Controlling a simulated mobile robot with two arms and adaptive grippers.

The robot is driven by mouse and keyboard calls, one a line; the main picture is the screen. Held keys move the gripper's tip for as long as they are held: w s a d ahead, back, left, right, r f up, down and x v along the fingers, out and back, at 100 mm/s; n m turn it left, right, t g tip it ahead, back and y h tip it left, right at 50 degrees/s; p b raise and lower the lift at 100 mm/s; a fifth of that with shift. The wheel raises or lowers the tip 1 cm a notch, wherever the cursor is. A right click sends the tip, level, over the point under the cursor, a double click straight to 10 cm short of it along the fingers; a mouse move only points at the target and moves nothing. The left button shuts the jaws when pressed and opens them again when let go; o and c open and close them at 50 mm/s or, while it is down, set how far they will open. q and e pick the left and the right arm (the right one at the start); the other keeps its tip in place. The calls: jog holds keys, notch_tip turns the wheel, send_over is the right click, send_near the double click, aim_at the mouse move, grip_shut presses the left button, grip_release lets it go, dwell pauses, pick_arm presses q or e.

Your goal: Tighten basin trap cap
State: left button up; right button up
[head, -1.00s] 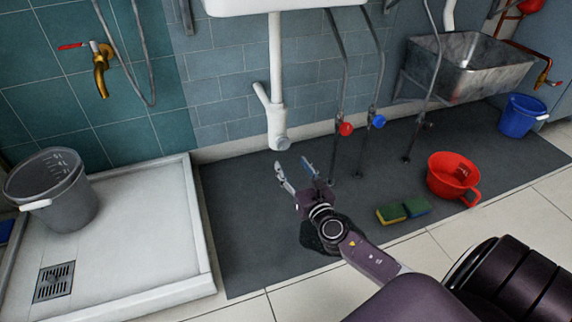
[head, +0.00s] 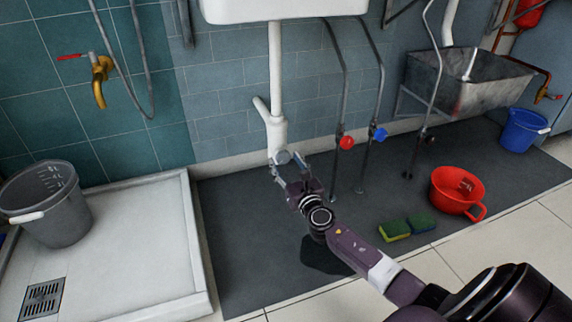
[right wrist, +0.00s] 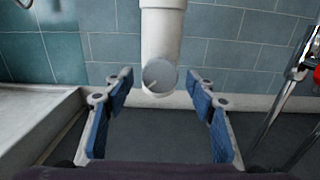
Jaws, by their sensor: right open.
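The white basin trap (head: 276,132) hangs on a vertical pipe under the white basin (head: 285,8). Its round grey cap (head: 283,157) is at the bottom end; in the right wrist view the cap (right wrist: 159,76) faces the camera, with a light mark on it. My right gripper (head: 290,166) is open just in front of the cap. In the right wrist view its blue-padded fingers (right wrist: 160,88) stand apart to the left and right of the cap, and gaps show on both sides. My left gripper is in no view.
Hoses with a red valve (head: 346,142) and a blue valve (head: 379,134) hang close right of the trap. A dark wet-looking patch (head: 322,258) is on the grey mat (head: 245,240). Sponges (head: 395,230) and a red pot (head: 450,190) lie right; a grey bucket (head: 50,205) stands left.

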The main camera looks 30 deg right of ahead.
jog(key=shift+c, duration=0.4)
jog(key=c, duration=1.1)
jog(key=shift+m, duration=0.3)
